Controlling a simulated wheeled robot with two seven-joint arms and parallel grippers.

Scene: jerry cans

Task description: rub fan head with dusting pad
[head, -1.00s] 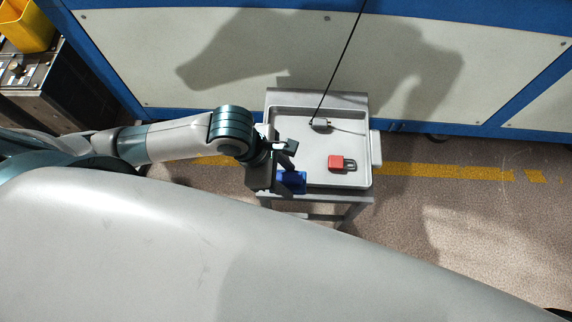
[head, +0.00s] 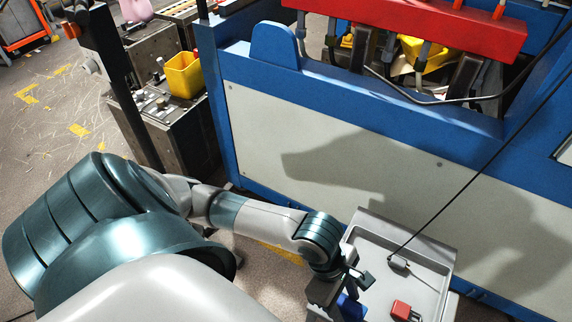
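My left gripper (head: 356,288) is over the left edge of the grey tray cart (head: 447,258), at the lower right of the head view. One dark fingertip shows over the tray; the other is not clear, so I cannot tell if it is open or shut. A blue object (head: 350,308) is right beside and below the gripper; whether it is held, and whether it is the dusting pad, I cannot tell. No fan head can be made out. My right gripper is not in view.
A red padlock (head: 402,310) and a small grey block (head: 398,263) with a dark cable lie in the tray. A blue and cream machine (head: 330,150) stands behind the cart. A yellow bin (head: 184,75) sits on a dark cabinet at the left.

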